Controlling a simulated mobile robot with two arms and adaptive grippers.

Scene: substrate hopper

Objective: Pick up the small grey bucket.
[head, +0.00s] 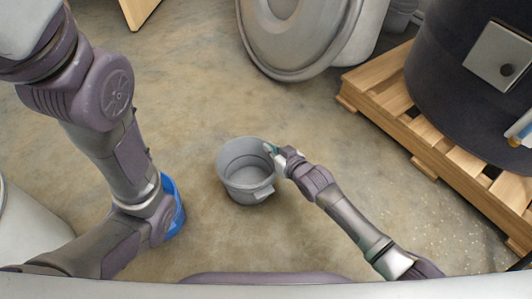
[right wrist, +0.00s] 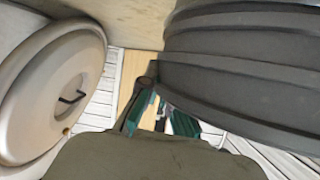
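The small grey bucket (head: 240,186) stands upright and empty on the floor in the middle of the head view. A tab-like handle sticks out at its lower right rim. My right gripper (head: 270,149) is at the bucket's right rim. In the right wrist view, its green-padded fingers (right wrist: 160,116) are apart with a gap between them. A dark grey ribbed wall (right wrist: 245,75), apparently the bucket's side, fills the right of that view and reaches close to the fingertips. Contact with the rim cannot be told. My left arm is at the left; its gripper is out of view.
A large round grey lid (head: 290,62) leans against a grey bin at the back. A dark drum (head: 440,100) stands on a wooden pallet (head: 385,72) at the right. Something blue (head: 175,212) shows behind my left arm. The floor around the bucket is mostly clear.

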